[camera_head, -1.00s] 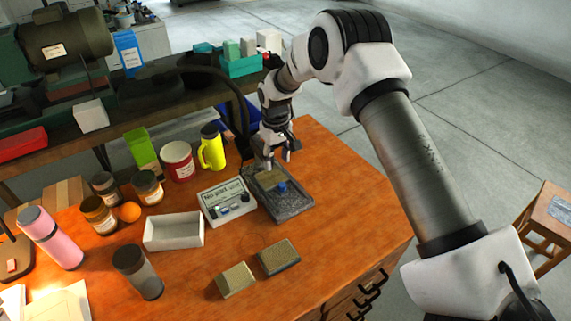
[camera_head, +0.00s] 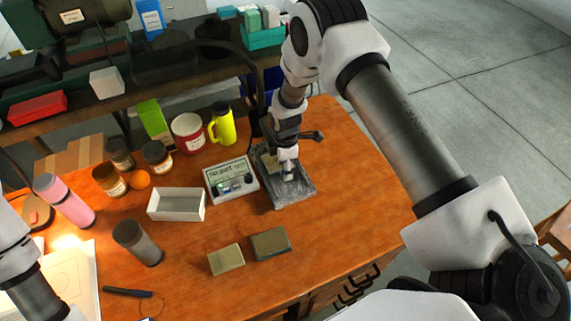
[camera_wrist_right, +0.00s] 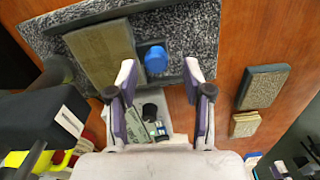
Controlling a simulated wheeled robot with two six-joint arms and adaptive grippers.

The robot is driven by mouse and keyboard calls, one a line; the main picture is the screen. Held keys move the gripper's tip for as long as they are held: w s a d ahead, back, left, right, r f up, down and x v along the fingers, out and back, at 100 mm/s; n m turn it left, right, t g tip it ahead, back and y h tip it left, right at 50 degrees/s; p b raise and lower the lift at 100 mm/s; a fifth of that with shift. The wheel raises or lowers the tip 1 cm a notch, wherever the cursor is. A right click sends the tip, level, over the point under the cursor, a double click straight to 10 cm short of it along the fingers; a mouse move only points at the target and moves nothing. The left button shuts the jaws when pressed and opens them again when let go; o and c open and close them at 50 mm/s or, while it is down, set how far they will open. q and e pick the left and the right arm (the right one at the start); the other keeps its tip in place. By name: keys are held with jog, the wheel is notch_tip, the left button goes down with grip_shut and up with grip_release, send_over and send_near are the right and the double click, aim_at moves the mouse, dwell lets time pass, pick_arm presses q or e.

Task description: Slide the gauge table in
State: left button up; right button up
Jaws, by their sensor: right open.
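The gauge has a speckled grey stone base (camera_head: 296,197), which also shows in the right wrist view (camera_wrist_right: 195,28). On it are a brownish flat block (camera_wrist_right: 103,52) and a dark sliding table (camera_wrist_right: 142,47) with a round blue knob (camera_wrist_right: 156,59). The gauge's readout box (camera_head: 232,180) stands beside it and reads "No part". My right gripper (camera_head: 288,173) is over the base. In the wrist view its open fingers (camera_wrist_right: 159,70) stand on either side of the blue knob, apart from it. In the head view the gripper hides the knob. My left gripper is out of view.
Two flat blocks (camera_head: 226,260) (camera_head: 270,243) lie in front of the gauge. A white tray (camera_head: 176,206), a grey cylinder (camera_head: 137,243), jars and a yellow mug (camera_head: 221,124) stand to the left. The table's right side is clear.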

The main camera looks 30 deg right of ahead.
jog(key=shift+d+f, duration=0.1)
jog(key=shift+f, duration=0.45)
jog(key=shift+w+d+f, duration=0.1)
jog(key=shift+w+f, duration=0.2)
jog(key=shift+f, duration=0.15)
jog(key=shift+s+r, duration=0.2)
grip_shut()
jog(key=shift+w+f+b, duration=0.2)
jog(key=shift+w+b, duration=0.3)
jog(key=shift+b, duration=0.1)
jog(key=shift+w+f+b, duration=0.2)
jog(key=shift+w+b, duration=0.25)
jog(key=shift+b, duration=0.1)
jog(key=shift+w+r+b, duration=0.15)
jog(key=shift+w+b, duration=0.15)
jog(key=shift+r, duration=0.3)
jog(key=shift+c, duration=0.8)
grip_release()
jog(key=shift+w, duration=0.1)
jog(key=shift+o, duration=0.8)
jog(key=shift+w+f, duration=0.1)
jog(key=shift+f, duration=0.05)
